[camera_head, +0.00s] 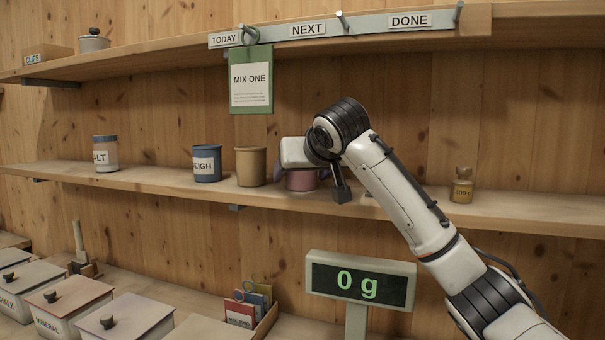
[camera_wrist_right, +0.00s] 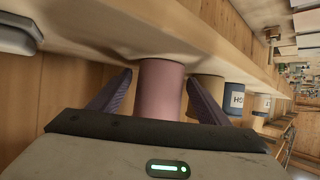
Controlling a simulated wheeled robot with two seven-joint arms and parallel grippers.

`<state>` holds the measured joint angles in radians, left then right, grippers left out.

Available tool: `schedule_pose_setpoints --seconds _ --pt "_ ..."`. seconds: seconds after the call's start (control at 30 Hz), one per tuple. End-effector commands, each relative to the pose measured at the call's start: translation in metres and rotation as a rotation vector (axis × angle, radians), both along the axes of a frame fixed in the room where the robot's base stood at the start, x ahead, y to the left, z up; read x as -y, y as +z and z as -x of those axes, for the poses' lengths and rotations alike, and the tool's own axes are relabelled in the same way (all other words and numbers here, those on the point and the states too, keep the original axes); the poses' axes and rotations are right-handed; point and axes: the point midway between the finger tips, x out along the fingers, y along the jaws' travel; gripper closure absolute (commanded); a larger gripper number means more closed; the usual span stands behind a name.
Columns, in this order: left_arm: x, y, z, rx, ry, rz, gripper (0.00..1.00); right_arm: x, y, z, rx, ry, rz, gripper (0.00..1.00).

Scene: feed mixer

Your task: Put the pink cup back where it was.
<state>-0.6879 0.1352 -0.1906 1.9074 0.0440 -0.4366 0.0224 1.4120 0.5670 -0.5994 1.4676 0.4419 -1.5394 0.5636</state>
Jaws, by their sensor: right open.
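The pink cup (camera_head: 301,181) stands on the lower shelf, to the right of the tan cup (camera_head: 250,166). My right gripper (camera_head: 308,188) is at the cup, and its wrist hides the cup's upper part in the head view. In the right wrist view the pink cup (camera_wrist_right: 160,90) sits between the two spread purple fingers of my right gripper (camera_wrist_right: 158,98). The gripper is open, with gaps visible between the fingers and the cup. My left gripper is not in view.
On the same shelf stand a blue cup (camera_head: 207,163), a salt jar (camera_head: 105,153) and a small 400 g weight (camera_head: 462,185). A display (camera_head: 360,282) reading 0 g stands below. Lidded bins (camera_head: 70,300) and a card box (camera_head: 255,305) are at lower left.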

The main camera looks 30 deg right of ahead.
Motion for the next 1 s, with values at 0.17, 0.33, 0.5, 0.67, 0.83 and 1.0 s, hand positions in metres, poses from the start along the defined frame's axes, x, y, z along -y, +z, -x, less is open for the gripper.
schedule_pose_setpoints --seconds 0.17,0.33,0.5,0.67,0.83,1.0 --pt "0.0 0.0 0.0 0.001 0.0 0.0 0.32 -0.002 0.006 0.004 0.002 0.002 0.0 0.3" --pt "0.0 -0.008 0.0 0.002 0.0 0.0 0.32 -0.009 0.018 0.031 0.005 0.003 0.0 0.3" --pt "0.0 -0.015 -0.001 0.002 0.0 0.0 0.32 -0.017 0.036 0.065 0.006 0.003 0.0 0.3" --pt "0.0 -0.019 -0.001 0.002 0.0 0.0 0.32 -0.023 0.048 0.089 0.004 0.003 0.0 0.3" --pt "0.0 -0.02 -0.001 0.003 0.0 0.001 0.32 -0.026 0.055 0.103 0.001 0.002 0.0 0.3" --pt "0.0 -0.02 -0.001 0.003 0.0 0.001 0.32 -0.027 0.056 0.105 0.0 0.002 0.0 0.3"
